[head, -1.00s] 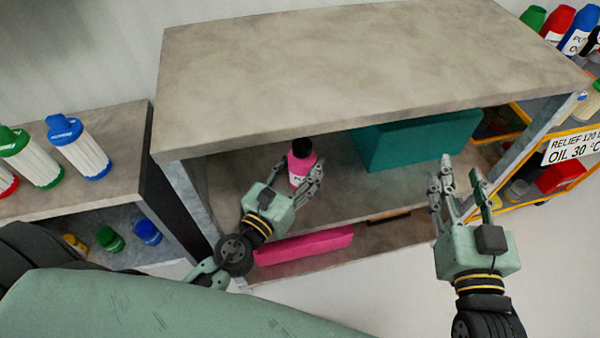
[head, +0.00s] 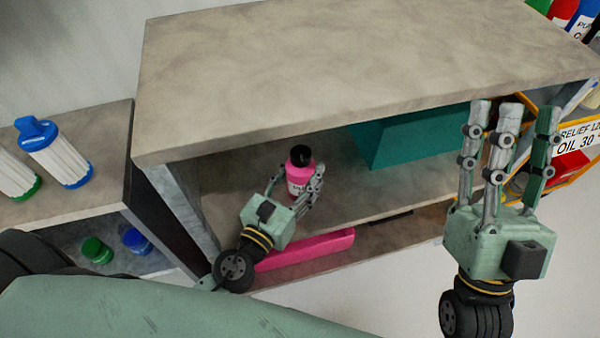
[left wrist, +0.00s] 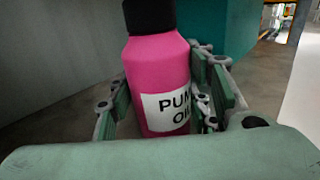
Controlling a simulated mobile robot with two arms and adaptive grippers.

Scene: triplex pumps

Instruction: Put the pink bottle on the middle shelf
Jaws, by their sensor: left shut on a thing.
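The pink bottle (head: 299,175) has a black cap and a white label. It is upright at the middle shelf (head: 375,185) of the grey shelf unit, below its top board. My left gripper (head: 296,190) is shut on the bottle, with fingers on both sides. In the left wrist view the bottle (left wrist: 158,75) stands between the fingers; its base is hidden, so I cannot tell whether it touches the shelf. My right gripper (head: 510,115) is open and empty in front of the unit's right side.
A teal box (head: 410,138) stands on the middle shelf right of the bottle. A pink box (head: 305,248) lies on the shelf below. The top board (head: 350,70) overhangs the bottle. A lower cabinet with filters (head: 55,155) is at left, a yellow cart (head: 570,175) at right.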

